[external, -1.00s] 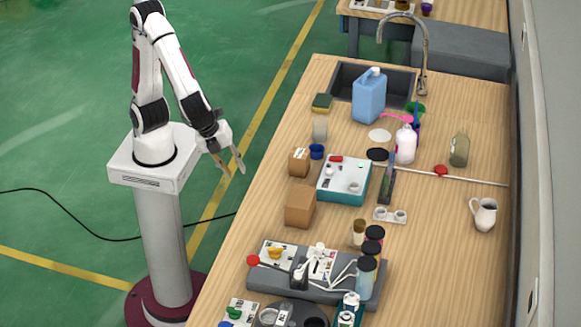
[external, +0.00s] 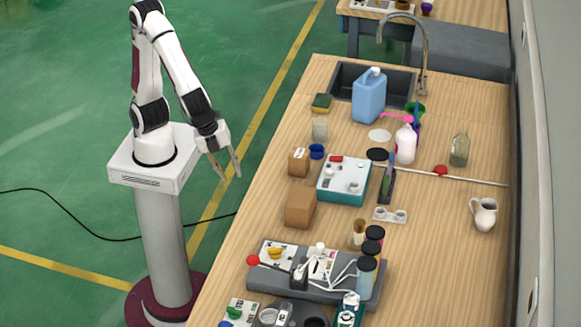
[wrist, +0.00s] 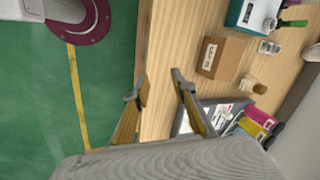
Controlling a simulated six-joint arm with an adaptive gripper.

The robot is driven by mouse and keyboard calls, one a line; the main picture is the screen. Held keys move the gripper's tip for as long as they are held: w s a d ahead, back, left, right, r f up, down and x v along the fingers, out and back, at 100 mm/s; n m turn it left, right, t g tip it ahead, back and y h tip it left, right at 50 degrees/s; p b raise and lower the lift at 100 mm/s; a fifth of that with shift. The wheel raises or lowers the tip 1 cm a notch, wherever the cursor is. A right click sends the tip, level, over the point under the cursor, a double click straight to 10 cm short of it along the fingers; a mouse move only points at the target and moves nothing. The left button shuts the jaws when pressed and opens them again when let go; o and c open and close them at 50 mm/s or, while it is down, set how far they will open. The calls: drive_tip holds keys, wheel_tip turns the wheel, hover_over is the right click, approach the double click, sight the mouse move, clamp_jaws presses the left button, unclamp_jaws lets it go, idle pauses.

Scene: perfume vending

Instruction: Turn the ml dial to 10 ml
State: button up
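A grey machine (external: 318,288) lies on the near part of the table. It carries a yellow knob (external: 275,252) on a white printed panel, a second white panel (external: 321,264), a red ball-ended lever (external: 253,260) and white tubes. I cannot tell which part is the ml dial, and no scale is readable. In the wrist view the machine (wrist: 207,103) is partly hidden by a finger. My gripper (external: 230,178) is open and empty, left of the table edge, over the floor and apart from the machine. Its two spread fingers also show in the wrist view (wrist: 158,76).
Brown boxes (external: 300,206) (external: 299,162) stand by the left table edge. Several bottles and jars (external: 366,276) crowd the machine's right side. Free tabletop (external: 440,260) lies to the right; open floor is on the left.

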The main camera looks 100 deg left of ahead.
drive_tip(key=w+d+r+n+t+h, duration=0.1)
drive_tip(key=w+d+h, duration=0.2)
drive_tip(key=d, duration=0.7)
drive_tip(key=w+d+r+n+h, duration=0.15)
drive_tip(key=d+h, duration=0.25)
drive_tip(key=d, duration=0.7)
drive_tip(key=w+d+r+n+t+h, duration=0.1)
drive_tip(key=w+d+r+n+t, duration=0.5)
drive_tip(key=w+d, duration=0.5)
drive_tip(key=w+a+f+n+t+y, duration=0.2)
drive_tip(key=w+a+f+n+y, duration=0.1)
drive_tip(key=w+a+n+y, duration=0.3)
drive_tip(key=s+a+f+n+g+y, duration=0.3)
drive_tip(key=s+f+n+g+y, duration=0.1)
drive_tip(key=s+f, duration=0.3)
drive_tip(key=shift+s+a+f+n+y, duration=0.35)
drive_tip(key=shift+a+f+n+y, duration=0.1)
drive_tip(key=shift+f, duration=0.45)
drive_tip(key=shift+w+f, duration=0.1)
